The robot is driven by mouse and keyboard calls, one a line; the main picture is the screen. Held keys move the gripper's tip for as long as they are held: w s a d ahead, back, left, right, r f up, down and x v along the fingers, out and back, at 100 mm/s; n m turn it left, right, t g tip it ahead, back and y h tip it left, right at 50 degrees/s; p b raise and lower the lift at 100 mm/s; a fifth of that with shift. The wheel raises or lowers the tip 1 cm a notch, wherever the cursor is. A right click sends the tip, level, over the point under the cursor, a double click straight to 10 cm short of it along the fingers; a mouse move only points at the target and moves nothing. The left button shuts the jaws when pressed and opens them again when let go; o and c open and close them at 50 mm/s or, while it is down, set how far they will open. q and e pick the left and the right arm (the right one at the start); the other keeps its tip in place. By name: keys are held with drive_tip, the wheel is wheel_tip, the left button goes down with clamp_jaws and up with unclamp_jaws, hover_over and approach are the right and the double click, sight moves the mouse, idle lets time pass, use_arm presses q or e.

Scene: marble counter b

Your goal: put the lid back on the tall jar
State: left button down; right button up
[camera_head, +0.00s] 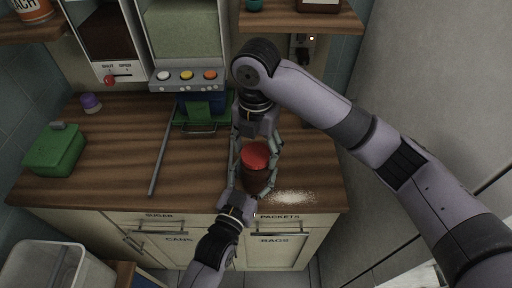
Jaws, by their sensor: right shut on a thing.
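The tall jar (256,182) stands near the counter's front edge, with a dark reddish-brown body. The red lid (255,153) is at its top; I cannot tell whether it is seated or just above the rim. My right gripper (257,152) reaches down from behind, its fingers on both sides of the lid, shut on it. My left gripper (250,184) comes from the front, low beside the jar. Its fingers are partly hidden, and I cannot tell whether they grip the jar.
White powder (292,197) is spilled right of the jar. A green box (55,150) and a purple-topped pot (91,103) stand at the left. A grey rod (160,155) and green tray (203,119) lie left of the jar. Dispensers (186,75) stand behind. The left-centre counter is clear.

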drive_tip(key=c, duration=0.5)
drive_tip(key=m, duration=2.5)
drive_tip(key=o, duration=1.3)
drive_tip(key=shift+o, duration=0.2)
